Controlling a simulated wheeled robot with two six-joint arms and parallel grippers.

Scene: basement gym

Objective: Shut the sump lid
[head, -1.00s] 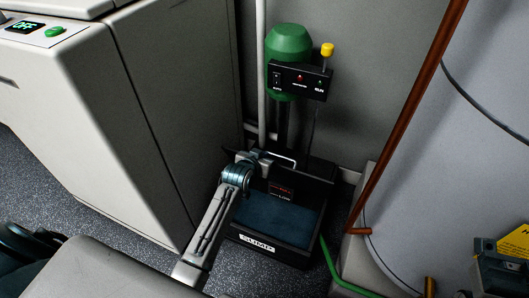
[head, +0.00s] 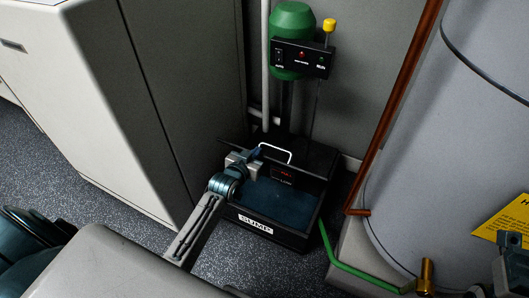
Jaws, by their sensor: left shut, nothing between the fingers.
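The sump (head: 290,238) is a black open-topped box on the floor with a white SUMP label on its front. Dark blue water shows inside. Its black lid (head: 315,162) stands raised towards the back, with a pale wire handle (head: 277,150) near its top edge. My left gripper (head: 252,160) is shut and empty, over the left side of the sump, close to the handle's left end. I cannot tell whether it touches the lid. My arm hides part of the sump's left wall.
A green pump (head: 292,25) with a black control panel (head: 301,58) stands behind the sump. A pale cabinet (head: 180,80) is close on the left. A copper pipe (head: 395,110), a green hose (head: 365,276) and a grey tank (head: 460,150) are on the right.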

